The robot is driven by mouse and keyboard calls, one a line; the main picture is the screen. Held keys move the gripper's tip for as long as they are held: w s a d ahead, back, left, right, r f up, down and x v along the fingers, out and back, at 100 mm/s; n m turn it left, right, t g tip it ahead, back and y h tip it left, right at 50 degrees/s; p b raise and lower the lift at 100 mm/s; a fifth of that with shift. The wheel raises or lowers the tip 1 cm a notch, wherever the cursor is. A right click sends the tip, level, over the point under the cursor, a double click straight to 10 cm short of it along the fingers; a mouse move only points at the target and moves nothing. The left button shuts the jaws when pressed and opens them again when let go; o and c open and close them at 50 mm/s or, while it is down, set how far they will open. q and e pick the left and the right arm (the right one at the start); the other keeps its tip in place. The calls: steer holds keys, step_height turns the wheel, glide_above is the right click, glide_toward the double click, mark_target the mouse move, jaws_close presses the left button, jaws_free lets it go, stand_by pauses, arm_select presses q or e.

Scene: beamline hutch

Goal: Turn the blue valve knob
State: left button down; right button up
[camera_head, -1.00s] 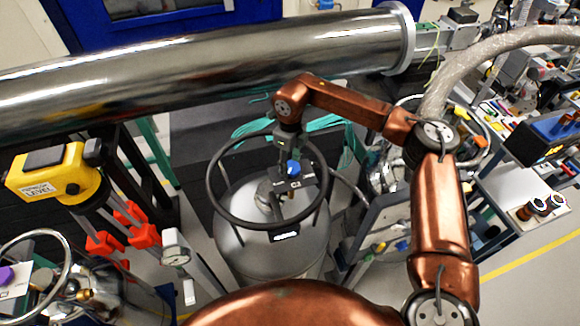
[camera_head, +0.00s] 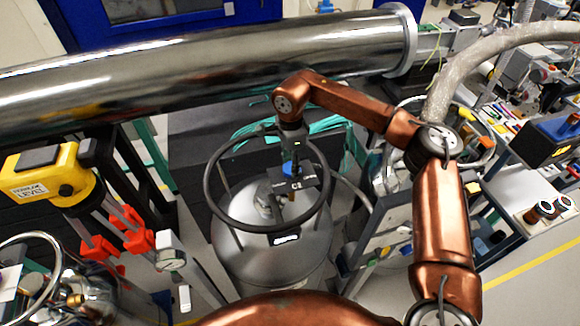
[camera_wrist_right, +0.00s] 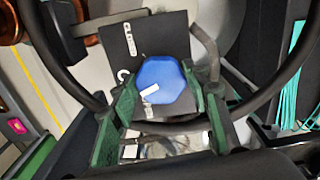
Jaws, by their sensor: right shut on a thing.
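The blue valve knob (camera_head: 289,170) sits on top of the grey metal tank (camera_head: 262,262), inside its dark ring handle (camera_head: 212,205). My right gripper (camera_head: 291,163) reaches down over the knob from above. In the right wrist view the blue knob (camera_wrist_right: 165,88) is between the two green fingers of my right gripper (camera_wrist_right: 160,84), which is shut on its sides. A small white mark shows on the knob's top. In the head view the gripper hides part of the knob. My left gripper is not in view.
A large shiny pipe (camera_head: 200,70) runs across behind the tank. A grey panel (camera_head: 378,225) stands close on the right. The ring handle surrounds the gripper's working space.

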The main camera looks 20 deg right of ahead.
steer(key=n, duration=0.4)
steer(key=shift+w+d+r+b, duration=0.1)
steer(key=shift+d+r+b, duration=0.1)
steer(key=shift+b, duration=0.2)
steer(key=shift+r+n, duration=0.1)
steer(key=shift+n, duration=1.6)
steer(key=o, duration=0.9)
steer(key=shift+c, duration=0.2)
steer(key=o, duration=0.3)
steer(key=shift+a+f, duration=0.1)
steer(key=shift+f, duration=0.1)
step_height(320, 180, up, 12)
